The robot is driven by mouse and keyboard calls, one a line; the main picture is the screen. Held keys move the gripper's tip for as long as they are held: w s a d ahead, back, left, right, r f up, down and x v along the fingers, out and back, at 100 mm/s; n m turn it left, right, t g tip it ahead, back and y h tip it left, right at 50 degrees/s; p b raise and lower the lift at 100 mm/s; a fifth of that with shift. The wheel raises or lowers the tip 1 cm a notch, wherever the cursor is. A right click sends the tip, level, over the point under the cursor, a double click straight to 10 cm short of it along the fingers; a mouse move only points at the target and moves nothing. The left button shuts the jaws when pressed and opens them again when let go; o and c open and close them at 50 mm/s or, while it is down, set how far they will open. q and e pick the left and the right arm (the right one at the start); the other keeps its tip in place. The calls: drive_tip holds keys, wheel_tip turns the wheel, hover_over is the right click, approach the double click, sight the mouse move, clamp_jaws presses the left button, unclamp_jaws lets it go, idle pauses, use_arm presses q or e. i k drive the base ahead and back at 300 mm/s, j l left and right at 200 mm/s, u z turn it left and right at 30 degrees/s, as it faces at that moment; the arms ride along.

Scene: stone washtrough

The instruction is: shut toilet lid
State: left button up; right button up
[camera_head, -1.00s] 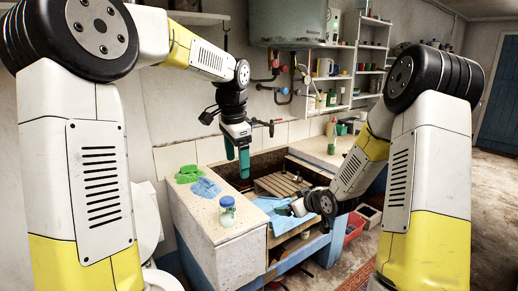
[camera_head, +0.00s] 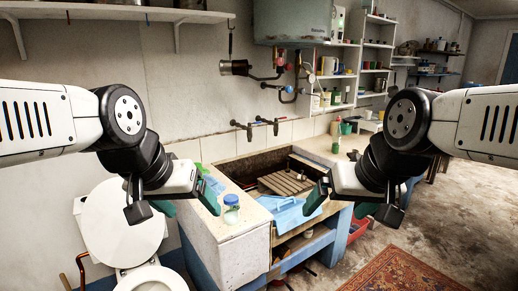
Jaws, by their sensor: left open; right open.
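The toilet stands at the lower left. Its round white lid (camera_head: 115,232) is raised and leans back toward the wall, above the white bowl (camera_head: 150,276), which is cut off by the bottom edge. My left gripper (camera_head: 172,205) is open and empty, in front of the lid's upper right part in the picture and hiding some of it. No contact with the lid can be made out. My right gripper (camera_head: 353,206) is open and empty in front of the right part of the washtrough, far from the toilet.
The stone washtrough (camera_head: 225,238) stands right of the toilet, with a jar (camera_head: 231,208) on its near corner, a blue cloth (camera_head: 288,214) and a wooden rack (camera_head: 287,182). A shelf (camera_head: 120,14) is above. A patterned rug (camera_head: 400,272) lies lower right.

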sight(106, 232)
drive_tip(key=u, duration=1.3)
drive_tip(key=i+u, duration=0.4)
drive_tip(key=i+l+u, duration=0.1)
drive_tip(key=i+u, duration=0.25)
drive_tip(key=i, duration=0.15)
